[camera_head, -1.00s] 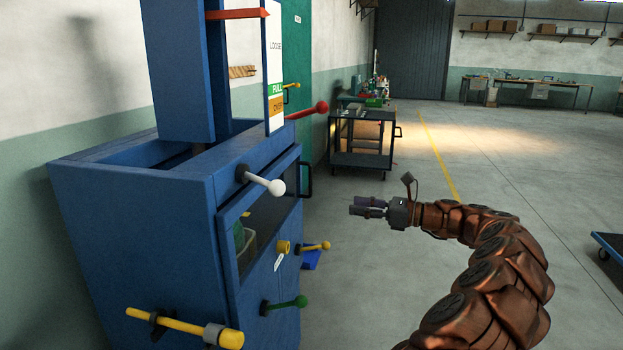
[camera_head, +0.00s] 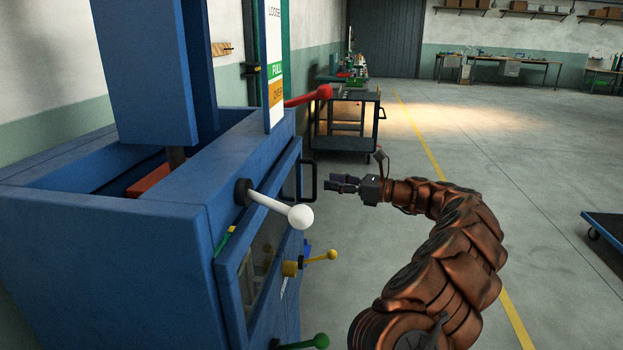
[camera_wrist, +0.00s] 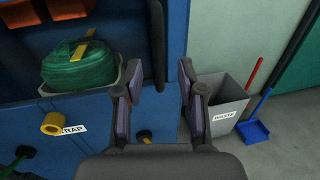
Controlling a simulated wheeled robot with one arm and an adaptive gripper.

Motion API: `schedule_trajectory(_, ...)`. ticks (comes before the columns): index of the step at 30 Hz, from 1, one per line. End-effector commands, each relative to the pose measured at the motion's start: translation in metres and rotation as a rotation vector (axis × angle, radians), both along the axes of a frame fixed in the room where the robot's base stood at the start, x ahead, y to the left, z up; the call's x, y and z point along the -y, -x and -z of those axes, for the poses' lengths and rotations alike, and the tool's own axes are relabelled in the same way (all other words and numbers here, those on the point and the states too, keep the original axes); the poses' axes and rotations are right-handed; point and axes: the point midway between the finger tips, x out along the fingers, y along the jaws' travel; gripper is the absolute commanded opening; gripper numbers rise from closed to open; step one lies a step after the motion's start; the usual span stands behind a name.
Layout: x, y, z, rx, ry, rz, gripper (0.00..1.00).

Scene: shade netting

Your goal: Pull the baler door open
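The blue baler (camera_head: 165,235) stands at the left in the head view. Its front door (camera_head: 250,285) has a window and looks closed. A black upright handle (camera_head: 312,182) is on the door's far edge. In the wrist view the dark handle (camera_wrist: 156,45) runs down from the top, in line with the gap between my fingers. My gripper (camera_head: 338,184) is open and empty, just right of the handle in the head view. Its two fingers (camera_wrist: 155,95) are apart in the wrist view. A green bundle (camera_wrist: 78,68) shows behind the window. Contact with the handle cannot be told.
Levers with white (camera_head: 300,216), yellow (camera_head: 333,256), green (camera_head: 320,341) and red (camera_head: 324,91) knobs jut from the baler. A grey waste bin (camera_wrist: 226,100) stands beyond the handle. A dark cart (camera_head: 345,130) stands behind. The floor to the right is open.

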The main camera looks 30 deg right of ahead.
Motion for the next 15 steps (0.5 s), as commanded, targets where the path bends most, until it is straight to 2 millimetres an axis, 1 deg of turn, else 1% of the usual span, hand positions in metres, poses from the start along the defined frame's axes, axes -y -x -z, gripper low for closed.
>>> schedule_trajectory(1, -0.006, -0.005, 0.001, -0.001, 0.001, -0.004, 0.39)
schedule_trajectory(9, -0.031, -0.037, 0.001, -0.002, 0.001, -0.006, 0.39)
schedule_trajectory(12, -0.037, -0.045, 0.001, 0.0, 0.0, -0.006, 0.39)
schedule_trajectory(15, -0.04, -0.049, 0.001, 0.0, 0.0, -0.006, 0.39)
